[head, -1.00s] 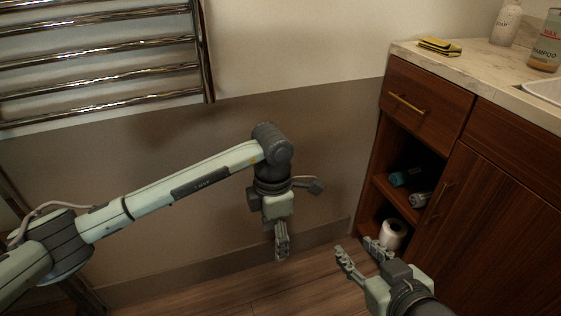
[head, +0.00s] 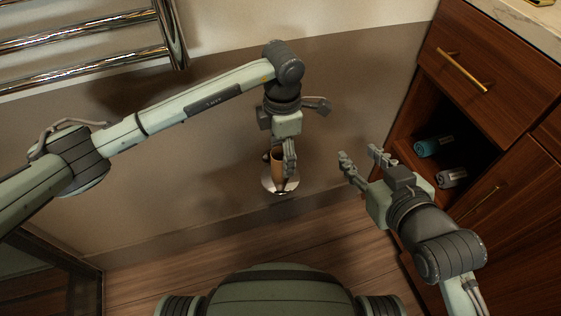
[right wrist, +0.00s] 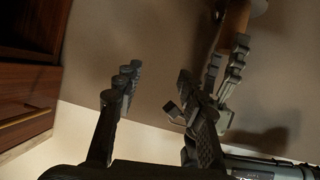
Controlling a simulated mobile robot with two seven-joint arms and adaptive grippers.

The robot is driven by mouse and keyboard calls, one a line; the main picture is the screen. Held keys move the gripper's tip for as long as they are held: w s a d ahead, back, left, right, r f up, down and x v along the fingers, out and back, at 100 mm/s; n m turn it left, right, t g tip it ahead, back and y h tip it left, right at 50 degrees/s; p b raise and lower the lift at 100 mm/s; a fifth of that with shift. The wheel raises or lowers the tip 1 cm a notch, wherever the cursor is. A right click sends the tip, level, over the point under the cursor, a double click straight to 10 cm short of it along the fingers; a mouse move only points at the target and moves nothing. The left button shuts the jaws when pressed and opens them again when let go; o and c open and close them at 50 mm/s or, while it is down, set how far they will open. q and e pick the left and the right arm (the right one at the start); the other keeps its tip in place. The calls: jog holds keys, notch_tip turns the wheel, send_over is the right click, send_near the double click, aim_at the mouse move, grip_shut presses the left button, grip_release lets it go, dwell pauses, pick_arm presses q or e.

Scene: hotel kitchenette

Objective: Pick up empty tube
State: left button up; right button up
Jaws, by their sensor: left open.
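The empty tube (head: 277,162) is a brown cardboard roll, upright on a round chrome holder (head: 269,186) by the wall. My left gripper (head: 289,162) is open, fingers pointing down, right at the tube and partly covering it. I cannot tell whether the tube lies between its fingers. The right wrist view also shows the tube (right wrist: 236,22) at the top, with the left gripper's fingers (right wrist: 226,75) overlapping or close beside it. My right gripper (head: 362,162) is open and empty, to the right of the tube, its two fingers apart in the right wrist view (right wrist: 155,92).
A wooden cabinet (head: 490,90) with a brass-handled drawer stands at the right, close to my right arm. Its open shelf holds a teal roll (head: 430,147) and a grey roll (head: 452,178). A chrome towel rail (head: 80,45) hangs at upper left. The floor (head: 200,260) below looks clear.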

pick_arm(q)
jog(key=f, duration=0.4)
jog(key=shift+w+d, duration=0.1)
jog(key=shift+w, duration=0.2)
jog(key=shift+w+f, duration=0.1)
jog(key=shift+f, duration=0.25)
pick_arm(e)
jog(key=shift+w+a+r+t+y, duration=0.2)
jog(key=shift+a+r, duration=0.1)
jog(key=shift+r, duration=0.1)
jog(key=shift+w+a+r+t+y, duration=0.15)
jog(key=shift+a+r+t, duration=0.1)
jog(key=shift+r, duration=0.15)
pick_arm(q)
jog(key=c, duration=0.8)
